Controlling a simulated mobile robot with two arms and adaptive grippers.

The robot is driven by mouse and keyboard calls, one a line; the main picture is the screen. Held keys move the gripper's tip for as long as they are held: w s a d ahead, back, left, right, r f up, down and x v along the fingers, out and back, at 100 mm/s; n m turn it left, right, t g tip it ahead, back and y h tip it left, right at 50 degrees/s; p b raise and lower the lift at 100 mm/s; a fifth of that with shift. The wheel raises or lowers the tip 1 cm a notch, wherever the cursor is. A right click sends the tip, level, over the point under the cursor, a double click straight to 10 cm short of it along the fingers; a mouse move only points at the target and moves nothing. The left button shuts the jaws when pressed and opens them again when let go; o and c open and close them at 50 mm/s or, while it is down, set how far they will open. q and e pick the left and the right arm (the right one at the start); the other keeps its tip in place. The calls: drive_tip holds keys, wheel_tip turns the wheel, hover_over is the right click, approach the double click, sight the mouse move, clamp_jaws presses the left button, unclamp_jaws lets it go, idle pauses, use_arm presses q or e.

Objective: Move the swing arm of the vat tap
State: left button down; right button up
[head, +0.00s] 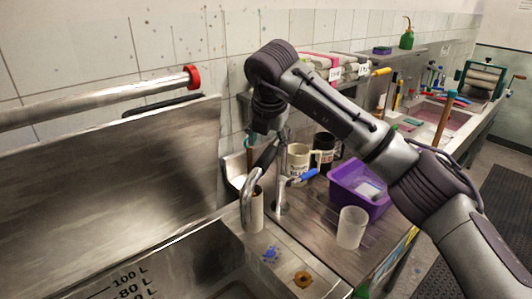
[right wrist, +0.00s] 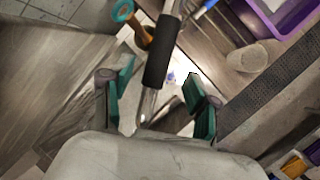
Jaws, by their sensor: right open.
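The vat tap (head: 282,185) stands on the ledge at the vat's right corner, with a blue lever (head: 303,175). Its metal swing arm (head: 246,207) has a black sleeve (head: 266,157) and a spout bent downward near the vat's edge. My right gripper (head: 262,137) points down, just above the sleeve. In the right wrist view the teal fingers of my right gripper (right wrist: 158,82) are apart, and the black sleeve (right wrist: 156,64) shows between them, not clamped. Whether a finger touches it, I cannot tell. My left gripper is not in view.
The steel vat (head: 120,285) with litre marks lies at lower left, its raised panel (head: 100,165) behind. A purple bin (head: 352,199), a clear beaker (head: 351,228) and mugs (head: 298,160) stand right of the tap. A brown ring (head: 302,280) lies on the ledge.

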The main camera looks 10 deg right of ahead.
drive_tip(key=v, duration=0.5)
drive_tip(key=shift+s+r, duration=0.15)
drive_tip(key=shift+r, duration=0.05)
